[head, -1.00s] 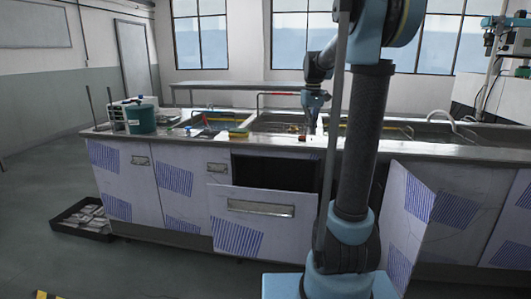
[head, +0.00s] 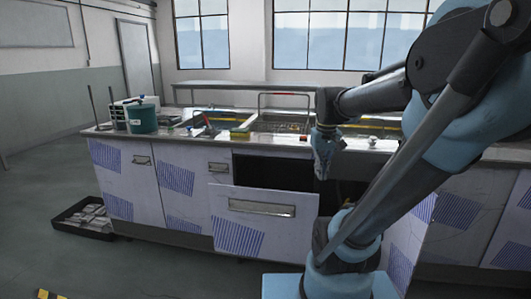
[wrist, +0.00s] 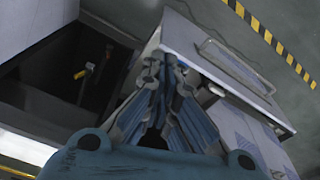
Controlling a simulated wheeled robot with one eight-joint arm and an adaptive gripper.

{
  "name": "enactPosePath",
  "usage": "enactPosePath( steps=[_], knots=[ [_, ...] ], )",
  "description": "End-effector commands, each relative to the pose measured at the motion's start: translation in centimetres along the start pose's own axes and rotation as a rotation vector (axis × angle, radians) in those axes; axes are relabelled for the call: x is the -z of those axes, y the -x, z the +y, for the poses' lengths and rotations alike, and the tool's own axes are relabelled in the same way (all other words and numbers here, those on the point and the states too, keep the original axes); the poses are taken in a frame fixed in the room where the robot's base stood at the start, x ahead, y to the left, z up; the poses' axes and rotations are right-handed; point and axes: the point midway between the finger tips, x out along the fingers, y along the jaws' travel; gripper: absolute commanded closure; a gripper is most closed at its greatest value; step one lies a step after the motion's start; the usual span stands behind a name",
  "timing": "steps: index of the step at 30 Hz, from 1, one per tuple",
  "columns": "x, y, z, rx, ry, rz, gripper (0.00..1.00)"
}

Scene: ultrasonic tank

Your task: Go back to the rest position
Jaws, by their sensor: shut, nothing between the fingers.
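My gripper (head: 324,172) hangs pointing down in front of the counter, near the open drawer (head: 262,208) and to the right of its handle. In the wrist view the gripper (wrist: 165,65) is shut, its fingertips together with nothing held. The drawer front with its metal handle (wrist: 236,68) shows just beyond the fingertips there. The dark drawer opening (wrist: 70,70) is to the left, with a few small tool-like items inside. I cannot tell whether the fingers touch the drawer.
The steel counter (head: 168,140) carries sinks, a green bucket (head: 142,118) and a yellow item (head: 240,133). A black tray (head: 84,218) lies on the floor at left. A cabinet door stands open behind my arm.

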Motion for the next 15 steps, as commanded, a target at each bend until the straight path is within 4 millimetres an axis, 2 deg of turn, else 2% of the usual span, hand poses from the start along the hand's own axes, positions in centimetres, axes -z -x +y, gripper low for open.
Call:
enactPosePath(
  steps=[1,9,15],
  knots=[
    [-1.5,-0.9,-0.2,-0.001,-0.01,0.006,1.0],
    [-8.1,-5.8,-1.1,-0.004,-0.066,0.042,1.0],
    [-11.3,-8.9,-1.4,-0.006,-0.096,0.062,1.0]
  ],
)
